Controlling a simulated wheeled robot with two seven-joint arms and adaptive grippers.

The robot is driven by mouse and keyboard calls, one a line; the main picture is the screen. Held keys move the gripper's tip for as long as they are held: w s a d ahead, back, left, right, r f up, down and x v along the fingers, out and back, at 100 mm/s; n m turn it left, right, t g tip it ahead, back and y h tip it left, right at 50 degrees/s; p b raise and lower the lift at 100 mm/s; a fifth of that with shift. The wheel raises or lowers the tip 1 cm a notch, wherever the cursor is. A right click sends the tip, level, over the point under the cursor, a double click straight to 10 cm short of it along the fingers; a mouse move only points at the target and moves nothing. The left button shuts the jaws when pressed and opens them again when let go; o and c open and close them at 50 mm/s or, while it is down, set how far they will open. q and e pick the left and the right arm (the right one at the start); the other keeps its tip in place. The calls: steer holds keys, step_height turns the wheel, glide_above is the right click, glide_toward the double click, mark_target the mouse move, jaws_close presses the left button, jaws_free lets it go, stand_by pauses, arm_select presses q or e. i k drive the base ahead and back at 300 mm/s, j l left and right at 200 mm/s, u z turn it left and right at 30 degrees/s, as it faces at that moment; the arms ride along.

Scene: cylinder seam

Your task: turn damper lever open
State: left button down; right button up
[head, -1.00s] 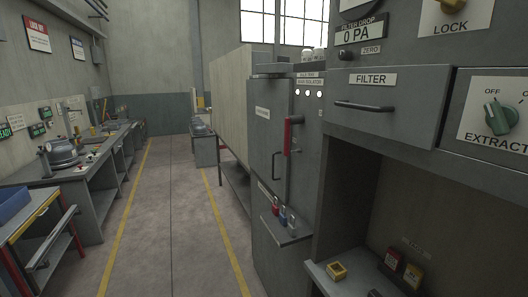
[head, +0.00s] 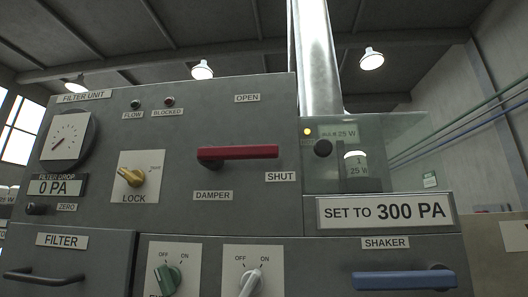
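The damper lever (head: 238,153) is a red bar on the grey filter unit (head: 110,235) in the head view. It lies nearly level, its pivot at the left and its free end pointing right, just above the SHUT label (head: 280,176). The OPEN label (head: 247,98) is above it and the DAMPER label (head: 213,196) below. A yellow LOCK knob (head: 132,177) sits to the left of the lever. Neither of my grippers shows in the view.
The gauge (head: 68,136) and a 0 PA display (head: 56,187) are at the left. Below are a green switch (head: 166,279), a white switch (head: 250,284), the filter drawer handle (head: 42,277) and a blue shaker handle (head: 404,280). A sign (head: 385,211) reads SET TO 300 PA.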

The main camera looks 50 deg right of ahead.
mark_target(212, 157)
steer(key=z, duration=1.3)
